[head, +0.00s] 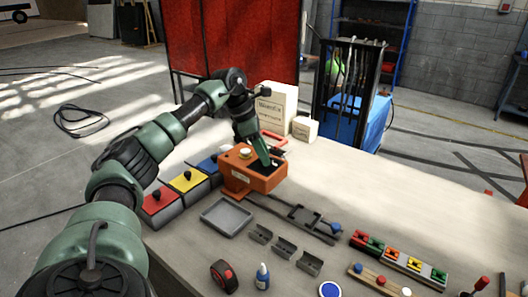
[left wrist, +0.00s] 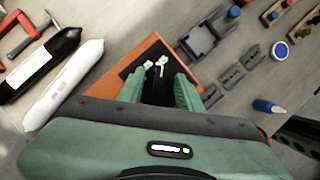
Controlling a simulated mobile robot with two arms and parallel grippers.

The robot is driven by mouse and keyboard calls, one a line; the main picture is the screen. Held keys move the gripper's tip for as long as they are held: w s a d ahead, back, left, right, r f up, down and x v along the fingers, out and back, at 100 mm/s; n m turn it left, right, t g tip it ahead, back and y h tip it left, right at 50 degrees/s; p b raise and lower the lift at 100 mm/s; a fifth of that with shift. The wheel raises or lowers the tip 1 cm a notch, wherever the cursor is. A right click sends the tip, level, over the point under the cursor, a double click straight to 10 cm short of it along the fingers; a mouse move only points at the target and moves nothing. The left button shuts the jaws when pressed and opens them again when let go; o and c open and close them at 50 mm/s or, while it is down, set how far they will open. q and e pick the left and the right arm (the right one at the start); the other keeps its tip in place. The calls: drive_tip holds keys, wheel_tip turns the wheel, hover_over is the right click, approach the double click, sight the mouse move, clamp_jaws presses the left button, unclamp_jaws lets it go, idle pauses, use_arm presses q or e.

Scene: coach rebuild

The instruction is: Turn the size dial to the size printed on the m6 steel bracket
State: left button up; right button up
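An orange box (head: 255,178) stands on the workbench, with a round cream knob (head: 246,153) on top; I cannot tell whether this is the size dial. My left gripper (head: 268,160) is over the box's dark top recess. In the left wrist view my left gripper (left wrist: 160,82) has its two green fingers apart, with small pale pieces (left wrist: 157,66) just beyond them on the dark panel. Several small grey brackets (head: 284,248) lie in front of the box; their printed sizes are too small to read. My right gripper is not in view.
Red, yellow and blue-lidded bins (head: 187,180) stand left of the box. An empty grey tray (head: 227,216) lies in front. A dark fixture (head: 303,215), tape measure (head: 224,276), blue-capped bottle (head: 263,275) and colored block row (head: 393,254) lie nearby. The right-hand bench is mostly clear.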

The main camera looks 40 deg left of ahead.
use_arm(q)
drive_tip(key=shift+w+f, duration=0.1)
drive_tip(key=shift+f, duration=0.1)
drive_tip(key=shift+c, duration=0.8)
clamp_jaws()
drive_tip(key=shift+n, duration=0.4)
drive_tip(key=n+y, duration=0.1)
drive_tip(key=n, duration=0.1)
drive_tip(key=n+y, duration=0.1)
drive_tip(key=n, duration=0.1)
drive_tip(key=shift+s+d+n+t, duration=0.2)
drive_tip(key=shift+n+t, duration=0.1)
drive_tip(key=shift+t, duration=0.1)
drive_tip(key=shift+d+n+y, duration=0.1)
drive_tip(key=shift+n+y, duration=0.7)
drive_tip(key=shift+n, duration=1.4)
drive_tip(key=shift+r, duration=0.1)
